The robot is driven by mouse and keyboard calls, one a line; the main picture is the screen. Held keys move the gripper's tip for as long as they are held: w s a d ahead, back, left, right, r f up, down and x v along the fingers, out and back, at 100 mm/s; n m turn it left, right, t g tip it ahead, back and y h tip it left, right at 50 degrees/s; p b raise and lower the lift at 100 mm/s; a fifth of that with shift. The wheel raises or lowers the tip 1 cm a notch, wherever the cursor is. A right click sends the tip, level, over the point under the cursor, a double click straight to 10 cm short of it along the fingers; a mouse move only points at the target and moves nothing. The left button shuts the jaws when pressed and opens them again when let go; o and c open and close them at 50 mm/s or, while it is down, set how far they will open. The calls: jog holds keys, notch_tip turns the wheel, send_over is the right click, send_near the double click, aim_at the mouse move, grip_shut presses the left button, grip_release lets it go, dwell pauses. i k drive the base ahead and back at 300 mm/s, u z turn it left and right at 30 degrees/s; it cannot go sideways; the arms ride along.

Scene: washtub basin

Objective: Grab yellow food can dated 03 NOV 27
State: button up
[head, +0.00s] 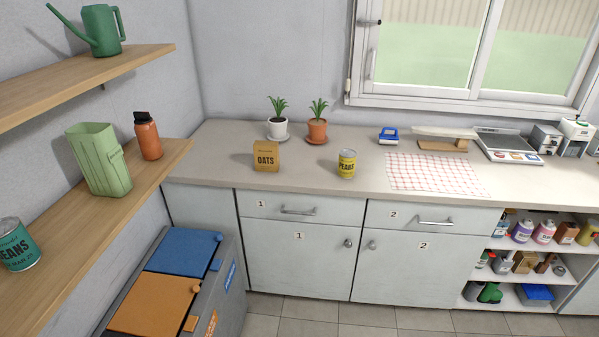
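A yellow food can (347,164) labelled PEARS stands upright on the countertop (220,160), near its front edge, above the gap between the cabinets marked 1 and 2. Its lid is pale metal. No date can be read on it from here. My gripper is not in view.
A brown OATS box (266,156) stands left of the can, with two potted plants (317,124) behind. A checked cloth (435,174) lies to the right. Wooden shelves (150,178) jut out at left, holding a teal BEANS can (17,245). Counter around the yellow can is clear.

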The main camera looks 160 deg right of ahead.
aim_at(347, 156)
jog(key=u, duration=0.35)
jog(key=i, duration=0.25)
jog(key=z, duration=5.45)
